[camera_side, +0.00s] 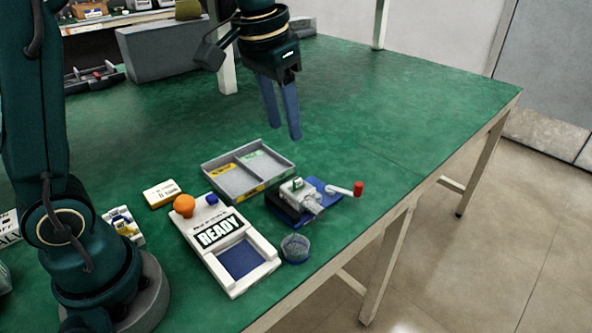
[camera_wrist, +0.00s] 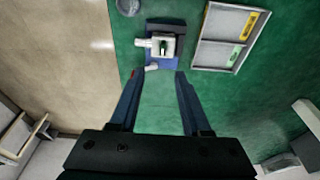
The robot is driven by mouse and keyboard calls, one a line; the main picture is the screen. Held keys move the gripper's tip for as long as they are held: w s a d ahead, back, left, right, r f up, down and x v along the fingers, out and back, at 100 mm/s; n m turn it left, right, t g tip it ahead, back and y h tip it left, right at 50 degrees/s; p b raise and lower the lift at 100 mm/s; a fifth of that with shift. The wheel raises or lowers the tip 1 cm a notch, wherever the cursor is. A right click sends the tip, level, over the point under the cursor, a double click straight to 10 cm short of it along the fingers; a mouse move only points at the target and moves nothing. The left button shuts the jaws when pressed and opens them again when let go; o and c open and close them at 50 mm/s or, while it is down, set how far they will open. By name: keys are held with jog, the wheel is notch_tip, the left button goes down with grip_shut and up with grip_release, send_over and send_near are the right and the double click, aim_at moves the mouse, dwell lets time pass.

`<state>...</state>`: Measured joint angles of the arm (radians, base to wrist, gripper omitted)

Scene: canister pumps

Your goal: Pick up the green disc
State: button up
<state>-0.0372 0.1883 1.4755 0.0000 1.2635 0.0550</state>
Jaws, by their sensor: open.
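A small green piece (camera_side: 297,183) sits upright in the top of a white pump block (camera_side: 301,197) on a blue base; it looks like the green disc, seen nearly edge-on. It also shows as a dark green spot in the wrist view (camera_wrist: 163,46). The pump has a crank with a red knob (camera_side: 358,188). My gripper (camera_side: 283,129) is open and empty, pointing down, well above the table and behind the pump in the side view. In the wrist view the pump lies ahead of my fingertips (camera_wrist: 158,77), apart from them.
A grey two-compartment tray (camera_side: 222,186) with yellow and green labels stands beside the pump. A white panel marked READY (camera_side: 257,262) with an orange ball (camera_side: 184,205) and a round clear dish (camera_side: 295,248) are near the table's front edge. The table's right side is clear.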

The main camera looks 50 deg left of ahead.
jog(key=g, duration=0.2)
send_over(297, 180)
notch_tip(297, 180, down, 6)
jog(key=shift+r, duration=0.15)
jog(key=shift+w+f, duration=0.1)
jog(key=shift+f, duration=3.95)
grip_shut()
jog(key=shift+f, duration=0.1)
